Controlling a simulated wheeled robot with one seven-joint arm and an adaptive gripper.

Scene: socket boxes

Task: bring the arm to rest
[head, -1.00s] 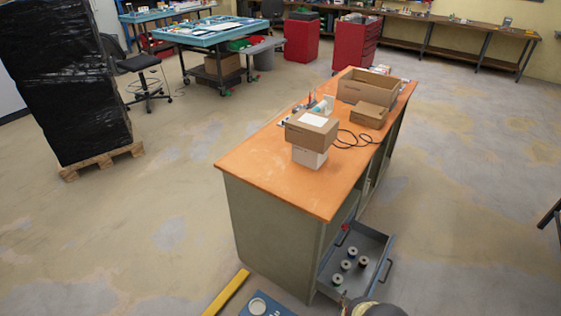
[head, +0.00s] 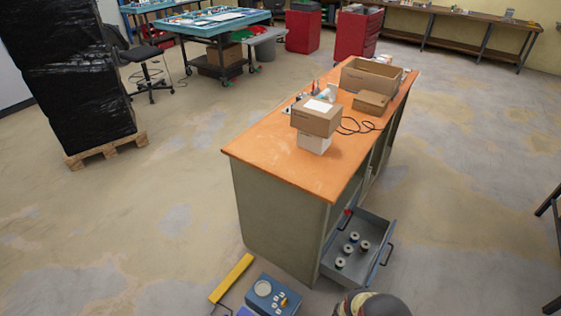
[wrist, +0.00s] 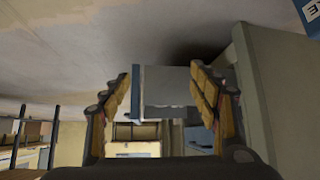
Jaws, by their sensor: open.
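My gripper (wrist: 165,95) shows in the wrist view with its two yellow-padded fingers spread wide apart. It is open and nothing is between the fingertips. Beyond the fingers is a grey drawer (wrist: 163,85), seen from outside, beside a grey-green cabinet side (wrist: 277,95). In the head view a dark rounded part of my arm shows at the bottom edge, in front of the open drawer. The fingers themselves are not seen there.
The workbench (head: 262,150) has an orange top with cardboard boxes (head: 317,117) on it. Its low drawer (head: 375,222) stands open with several spools inside. A blue case (head: 272,297) and a yellow bar (head: 231,278) lie on the floor. Open floor (head: 470,200) lies to the right.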

